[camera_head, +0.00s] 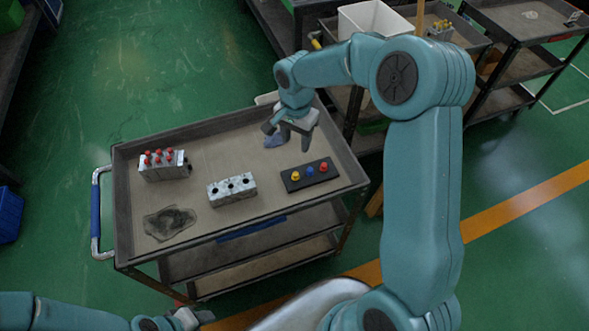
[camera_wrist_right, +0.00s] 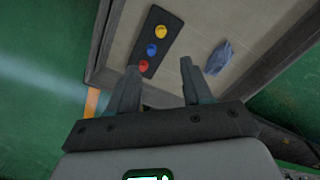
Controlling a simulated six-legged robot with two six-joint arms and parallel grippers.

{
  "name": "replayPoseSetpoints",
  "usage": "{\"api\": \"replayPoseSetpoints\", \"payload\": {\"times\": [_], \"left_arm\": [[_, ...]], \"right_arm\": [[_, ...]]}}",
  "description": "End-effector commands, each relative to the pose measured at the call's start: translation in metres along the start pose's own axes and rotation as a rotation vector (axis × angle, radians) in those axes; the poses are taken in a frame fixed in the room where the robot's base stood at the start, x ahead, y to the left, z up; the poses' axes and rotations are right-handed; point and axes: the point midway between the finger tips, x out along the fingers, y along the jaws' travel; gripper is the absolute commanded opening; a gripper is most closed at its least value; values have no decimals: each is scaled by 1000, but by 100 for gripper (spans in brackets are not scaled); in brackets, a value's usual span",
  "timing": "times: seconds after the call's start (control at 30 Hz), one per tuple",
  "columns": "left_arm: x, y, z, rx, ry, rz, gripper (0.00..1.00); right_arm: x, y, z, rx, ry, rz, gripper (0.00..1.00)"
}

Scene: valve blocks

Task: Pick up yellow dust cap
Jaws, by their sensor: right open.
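The yellow dust cap (camera_head: 295,175) sits at the left end of a black strip (camera_head: 318,181) on the cart top, beside a blue cap (camera_head: 309,170) and a red cap (camera_head: 323,167). In the right wrist view the yellow dust cap (camera_wrist_right: 160,31) is at the far end of the strip. My right gripper (camera_head: 287,138) is open and empty above the cart, behind the strip. Its spread fingers (camera_wrist_right: 160,70) show in the wrist view, apart from the caps. My left gripper (camera_head: 187,318) shows only partly at the bottom edge, its jaws unclear.
On the cart top (camera_head: 218,149) are a metal block with dark holes (camera_head: 232,190), a block with several red-topped parts (camera_head: 163,165), a dark flat patch (camera_head: 170,222) and a crumpled blue-grey cloth (camera_head: 275,140). The cart has raised rims. More carts stand behind.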

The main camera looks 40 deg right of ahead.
Motion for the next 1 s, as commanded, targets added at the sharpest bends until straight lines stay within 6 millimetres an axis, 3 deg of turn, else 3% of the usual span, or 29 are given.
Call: {"api": "replayPoseSetpoints", "payload": {"times": [0.4, 0.67, 0.8, 1.0], "left_arm": [[-14, 5, 0, 0, 0, 0, 43], [-20, 7, 0, 0, 0, 0, 43], [-32, 12, 1, 0, 0, 0, 43], [-34, 12, 1, 0, 0, 0, 43]], "right_arm": [[89, 3, 6, -2, -5, 3, 50], [111, 2, 3, -4, -4, 3, 50], [132, -1, -1, -4, -5, 4, 50], [156, -2, -3, -4, -3, 0, 50]]}}
